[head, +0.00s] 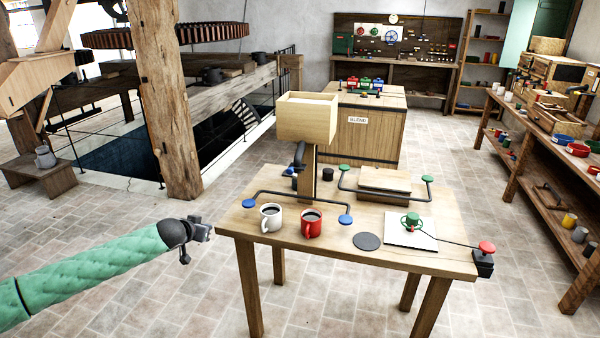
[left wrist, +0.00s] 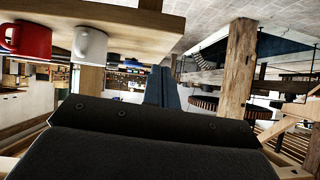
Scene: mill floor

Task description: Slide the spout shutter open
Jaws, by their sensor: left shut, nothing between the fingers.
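The wooden hopper (head: 307,118) stands on a post at the back of the table (head: 320,232). A dark bent spout (head: 299,154) shows at the left of the post. I cannot clearly make out its shutter at this size. My left gripper (head: 209,231) is left of the table's front left corner, apart from everything. Its fingers (left wrist: 162,86) are together and empty in the left wrist view. The white mug (head: 271,217) and red mug (head: 311,223) stand near the table's front edge; both also show in the left wrist view. My right gripper is not in view.
A dark rod with blue knobs (head: 345,219) passes behind the mugs. Another rod has green knobs (head: 428,180). A dark disc (head: 367,241), a white board (head: 410,235) and stacked boards (head: 384,182) lie to the right. A wooden pillar (head: 170,100) stands behind my left arm.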

